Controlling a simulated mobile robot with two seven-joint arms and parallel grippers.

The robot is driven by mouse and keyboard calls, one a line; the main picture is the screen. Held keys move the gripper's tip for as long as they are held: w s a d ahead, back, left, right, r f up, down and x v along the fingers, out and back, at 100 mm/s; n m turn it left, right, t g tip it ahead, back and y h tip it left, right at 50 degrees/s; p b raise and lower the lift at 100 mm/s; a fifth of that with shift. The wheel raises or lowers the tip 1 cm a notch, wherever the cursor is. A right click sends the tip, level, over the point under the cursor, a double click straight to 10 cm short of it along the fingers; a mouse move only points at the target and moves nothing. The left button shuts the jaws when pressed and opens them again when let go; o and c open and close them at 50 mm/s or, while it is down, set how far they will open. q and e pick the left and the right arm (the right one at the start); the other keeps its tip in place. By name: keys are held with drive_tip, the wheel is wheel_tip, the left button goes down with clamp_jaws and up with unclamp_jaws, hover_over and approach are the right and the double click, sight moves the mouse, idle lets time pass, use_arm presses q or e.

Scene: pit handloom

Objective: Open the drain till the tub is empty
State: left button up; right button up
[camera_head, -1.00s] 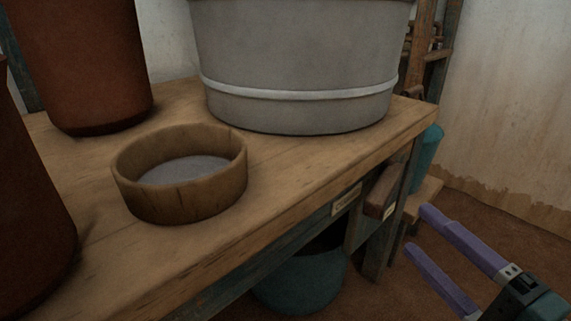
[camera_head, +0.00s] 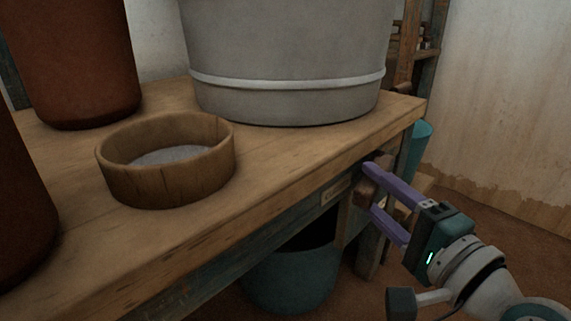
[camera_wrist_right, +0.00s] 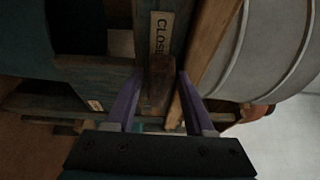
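The large grey tub (camera_head: 285,50) stands on the wooden bench (camera_head: 270,165); its inside is out of view. A brown wooden block, seemingly the drain handle (camera_wrist_right: 160,85), sits under the bench's front edge beside a label (camera_wrist_right: 161,33) that reads "CLOS…", the rest hidden. My right gripper (camera_head: 372,190) is open, its purple fingers on either side of the block. In the right wrist view a small gap shows between the block and each finger. A teal bucket (camera_head: 290,278) stands below the bench; its contents are too dark to see. My left gripper is not in view.
A round wooden bowl (camera_head: 165,185) with grey contents stands on the bench. Reddish-brown vessels (camera_head: 75,70) stand at the left. Another teal container (camera_head: 417,145) is behind the bench's right end. The floor to the right is clear.

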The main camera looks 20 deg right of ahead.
clamp_jaws()
idle(1.1)
